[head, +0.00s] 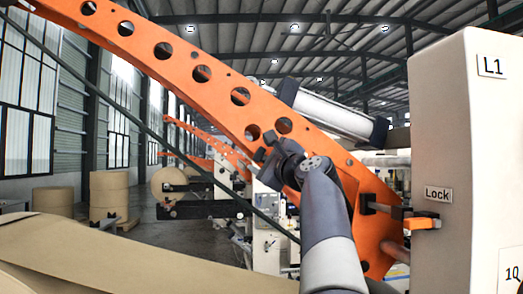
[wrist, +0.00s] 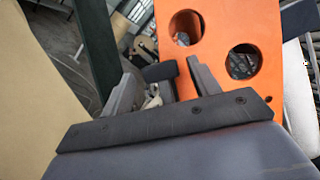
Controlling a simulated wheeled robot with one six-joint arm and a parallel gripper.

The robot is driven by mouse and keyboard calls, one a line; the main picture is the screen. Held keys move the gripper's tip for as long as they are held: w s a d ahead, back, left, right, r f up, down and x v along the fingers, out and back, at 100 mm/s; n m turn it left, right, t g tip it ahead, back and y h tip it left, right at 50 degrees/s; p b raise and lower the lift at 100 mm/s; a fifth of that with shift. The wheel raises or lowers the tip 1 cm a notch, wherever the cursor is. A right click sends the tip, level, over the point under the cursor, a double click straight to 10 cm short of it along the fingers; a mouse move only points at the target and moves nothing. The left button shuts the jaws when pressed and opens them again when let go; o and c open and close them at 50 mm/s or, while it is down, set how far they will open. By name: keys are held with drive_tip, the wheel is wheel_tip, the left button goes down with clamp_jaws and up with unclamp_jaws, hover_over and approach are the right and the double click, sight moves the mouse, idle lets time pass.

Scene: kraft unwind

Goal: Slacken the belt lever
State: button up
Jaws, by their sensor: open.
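No part in view is labelled as the belt lever. A dark belt (head: 150,132) runs diagonally below the perforated orange arm (head: 200,75); it also shows in the wrist view (wrist: 94,40) left of my fingers. My gripper (head: 266,152) is in front of the orange arm's lower part. In the wrist view my gripper (wrist: 165,82) is open, its fingers apart. A dark grey block (wrist: 159,72) shows between the fingertips, beside the orange arm's edge. It may be the lever's end. I cannot tell whether a finger touches it.
A white cabinet (head: 455,120) stands at the right, with an orange handle (head: 422,223) by its Lock label (head: 437,194). A large brown paper roll (head: 120,265) fills the lower left. Paper rolls (head: 108,190) stand on the floor behind. A cylinder (head: 330,113) lies behind the orange arm.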

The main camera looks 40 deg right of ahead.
drive_tip(key=shift+w+r, duration=0.15)
drive_tip(key=shift+w, duration=0.1)
drive_tip(key=shift+s, duration=0.1)
drive_tip(key=shift+c, duration=0.2)
clamp_jaws()
